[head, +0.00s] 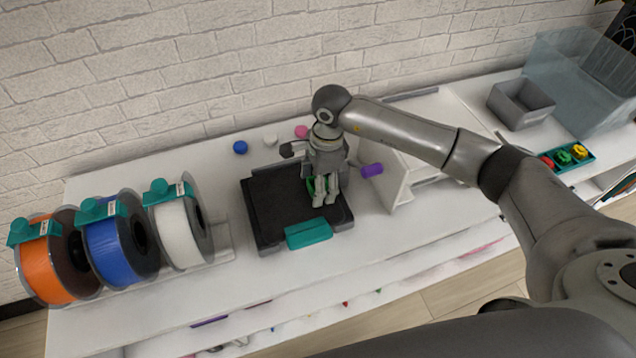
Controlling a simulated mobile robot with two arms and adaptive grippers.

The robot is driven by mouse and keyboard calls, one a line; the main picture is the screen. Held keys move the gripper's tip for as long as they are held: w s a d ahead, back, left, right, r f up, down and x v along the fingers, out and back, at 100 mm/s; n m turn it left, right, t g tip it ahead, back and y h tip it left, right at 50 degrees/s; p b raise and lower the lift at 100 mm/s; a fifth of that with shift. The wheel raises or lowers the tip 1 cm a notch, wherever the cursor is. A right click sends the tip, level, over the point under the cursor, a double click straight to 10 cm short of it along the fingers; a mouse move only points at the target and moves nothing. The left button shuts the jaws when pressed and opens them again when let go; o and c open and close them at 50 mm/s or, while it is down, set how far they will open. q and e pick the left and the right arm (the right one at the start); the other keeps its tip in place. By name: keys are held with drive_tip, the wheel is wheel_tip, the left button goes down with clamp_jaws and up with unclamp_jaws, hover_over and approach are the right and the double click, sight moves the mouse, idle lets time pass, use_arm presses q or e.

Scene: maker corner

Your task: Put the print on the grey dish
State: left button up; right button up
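A small green print (310,186) shows beside the fingers of my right gripper (325,199), mostly hidden behind them. The gripper points down over the black print bed (268,208), its fingers close together. I cannot tell whether they are shut on the print or around it, or whether the print touches the bed. A grey open-topped, square-sided container (521,103) stands at the back right and looks empty; it is the only grey dish-like thing I see. My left gripper is not in view.
Orange (45,272), blue (112,252) and white (176,233) spools stand at the left. A teal piece (308,233) is on the bed's front edge. A white stand (398,180) with a purple cylinder (371,170) is right of the bed. A teal tray (570,160) holds small coloured items.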

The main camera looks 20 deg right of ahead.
drive_tip(key=c, duration=0.9)
drive_tip(key=shift+r, duration=0.1)
